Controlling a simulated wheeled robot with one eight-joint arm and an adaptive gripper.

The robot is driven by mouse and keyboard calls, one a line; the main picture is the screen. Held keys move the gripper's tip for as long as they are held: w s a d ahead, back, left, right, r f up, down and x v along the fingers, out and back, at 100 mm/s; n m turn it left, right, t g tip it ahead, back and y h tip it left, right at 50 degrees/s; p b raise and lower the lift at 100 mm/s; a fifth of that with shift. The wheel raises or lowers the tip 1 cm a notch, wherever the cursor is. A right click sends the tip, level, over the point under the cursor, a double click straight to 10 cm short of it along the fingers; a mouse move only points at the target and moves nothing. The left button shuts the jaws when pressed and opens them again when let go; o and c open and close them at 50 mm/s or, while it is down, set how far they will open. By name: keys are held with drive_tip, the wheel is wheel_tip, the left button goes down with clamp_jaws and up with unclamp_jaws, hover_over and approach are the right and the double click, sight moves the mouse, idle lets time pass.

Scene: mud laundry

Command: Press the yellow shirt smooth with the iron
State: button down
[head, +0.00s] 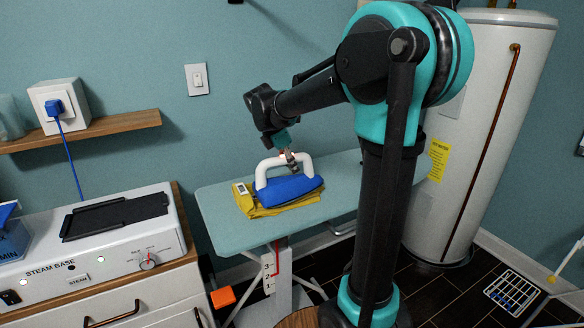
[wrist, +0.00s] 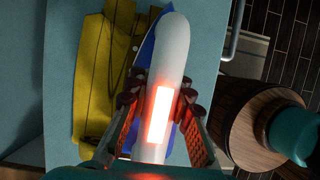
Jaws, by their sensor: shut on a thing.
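The yellow shirt (head: 243,203) lies on the teal ironing board (head: 221,224), and its buttoned front shows in the wrist view (wrist: 92,60). The blue iron (head: 291,188) with a white handle sits over the shirt; whether its sole touches the cloth I cannot tell. My gripper (head: 290,160) is shut on the iron's white handle from above. In the wrist view, my gripper's fingers (wrist: 160,115) flank the handle (wrist: 170,50), and a red-white glow shows on it. The iron hides part of the shirt.
The steam base (head: 120,240) stands on a cabinet at the left. A wooden shelf (head: 110,130) holds a white box with a blue plug (head: 55,107). A white water heater (head: 490,120) stands at the right. A white rack (head: 511,291) lies on the dark floor.

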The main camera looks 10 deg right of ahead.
sight(293, 154)
drive_tip(key=shift+f, duration=0.6)
idle(3.1)
drive_tip(key=shift+r, duration=0.1)
idle(0.6)
drive_tip(key=shift+r, duration=2.95)
drive_tip(key=shift+w, duration=0.1)
